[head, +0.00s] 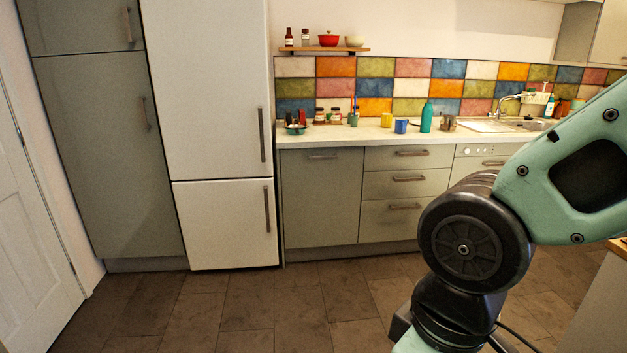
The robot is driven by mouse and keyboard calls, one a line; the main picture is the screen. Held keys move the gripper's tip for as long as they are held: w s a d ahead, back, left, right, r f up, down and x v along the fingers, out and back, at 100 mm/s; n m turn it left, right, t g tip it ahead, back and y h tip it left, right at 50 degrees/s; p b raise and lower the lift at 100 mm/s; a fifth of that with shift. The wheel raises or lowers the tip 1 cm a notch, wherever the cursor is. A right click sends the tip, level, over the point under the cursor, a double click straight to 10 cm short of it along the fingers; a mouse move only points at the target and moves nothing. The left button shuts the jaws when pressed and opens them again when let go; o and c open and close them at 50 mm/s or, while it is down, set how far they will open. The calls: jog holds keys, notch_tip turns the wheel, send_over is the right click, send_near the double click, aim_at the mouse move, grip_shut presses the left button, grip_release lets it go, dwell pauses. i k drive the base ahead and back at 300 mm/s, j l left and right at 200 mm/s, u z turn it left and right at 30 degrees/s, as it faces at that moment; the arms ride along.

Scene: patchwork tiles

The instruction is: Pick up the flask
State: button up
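The flask looks to be the teal bottle (426,117) standing upright on the kitchen counter (300,139), in front of the patchwork tiles. It is across the room from me, and its full height shows. My arm fills the right side of the head view, with its teal link and black joint in the near foreground, well apart from the flask. My gripper is not in view, so its state does not show.
Beside the flask stand a blue mug (401,127), a yellow mug (387,120) and a metallic cup (448,123). A white fridge (222,130) borders the counter. The brown tiled floor (250,310) is clear.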

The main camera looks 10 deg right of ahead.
aim_at(427, 111)
jog(key=i+z, duration=0.1)
jog(key=i, duration=0.9)
jog(key=i+j+z, duration=0.15)
jog(key=i, duration=0.9)
jog(key=i+l+z, duration=0.1)
jog(key=i+z, duration=0.15)
jog(key=i, duration=0.3)
jog(key=i+z, duration=0.25)
jog(key=i, duration=0.25)
jog(key=i+j+z, duration=0.1)
jog(key=i+z, duration=0.15)
jog(key=i, duration=0.3)
jog(key=i+j+z, duration=0.2)
jog(key=i, duration=0.3)
jog(key=i+j+z, duration=0.15)
jog(key=i+z, duration=0.15)
jog(key=i, duration=0.35)
